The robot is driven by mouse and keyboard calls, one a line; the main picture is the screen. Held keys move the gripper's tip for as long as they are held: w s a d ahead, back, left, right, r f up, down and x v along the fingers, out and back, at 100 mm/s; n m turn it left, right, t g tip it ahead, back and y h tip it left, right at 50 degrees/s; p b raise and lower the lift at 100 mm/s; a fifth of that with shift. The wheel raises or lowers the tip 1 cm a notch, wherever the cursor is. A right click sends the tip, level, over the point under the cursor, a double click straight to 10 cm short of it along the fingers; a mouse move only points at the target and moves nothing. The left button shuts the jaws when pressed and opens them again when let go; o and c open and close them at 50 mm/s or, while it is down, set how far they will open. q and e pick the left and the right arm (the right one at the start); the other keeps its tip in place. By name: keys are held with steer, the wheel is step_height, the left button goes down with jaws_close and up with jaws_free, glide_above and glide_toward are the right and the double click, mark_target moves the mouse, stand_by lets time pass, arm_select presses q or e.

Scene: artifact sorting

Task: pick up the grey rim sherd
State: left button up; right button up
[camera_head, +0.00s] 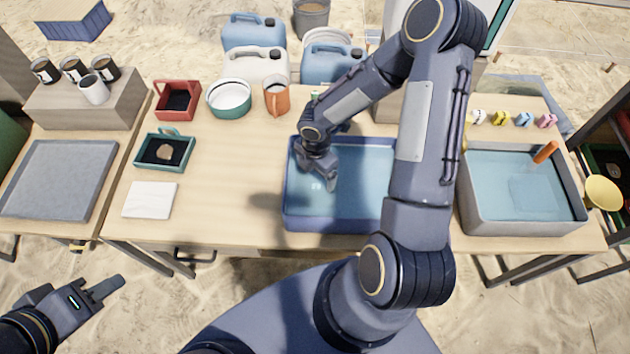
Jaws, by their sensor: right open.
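I cannot make out a grey rim sherd for certain. A small pale spot shows in the water of the blue-rimmed basin (287,215), close to my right gripper, but it is too small to identify. My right gripper (322,184) is open and points down over the left part of this basin; its arm hides the basin's right side. A brownish sherd (165,152) lies in the teal-rimmed basket (142,153) on the left of the table. My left gripper (108,297) is open and empty, low at the left, off the table's front edge.
A white cloth (150,200) lies at front left. A grey basin (525,228) of water stands right. The wood between cloth and blue basin is clear.

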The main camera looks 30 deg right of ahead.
mark_target(316, 181)
steer(key=shift+w+f, duration=0.1)
steer(key=shift+f, duration=1.4)
steer(key=c, duration=1)
steer(key=shift+c, duration=0.2)
steer(key=shift+r, duration=0.15)
steer(key=shift+d+r, duration=0.1)
steer(key=shift+r, duration=0.15)
step_height(316, 181, up, 2)
steer(key=shift+r, duration=0.1)
steer(key=s+a+r, duration=0.1)
steer(key=s+r, duration=0.2)
steer(key=s, duration=0.1)
steer(key=s+a+r, duration=0.1)
steer(key=s+r, duration=0.2)
steer(key=s, duration=0.2)
steer(key=s+a+r, duration=0.2)
steer(key=s+r, duration=0.2)
steer(key=shift+s, duration=0.3)
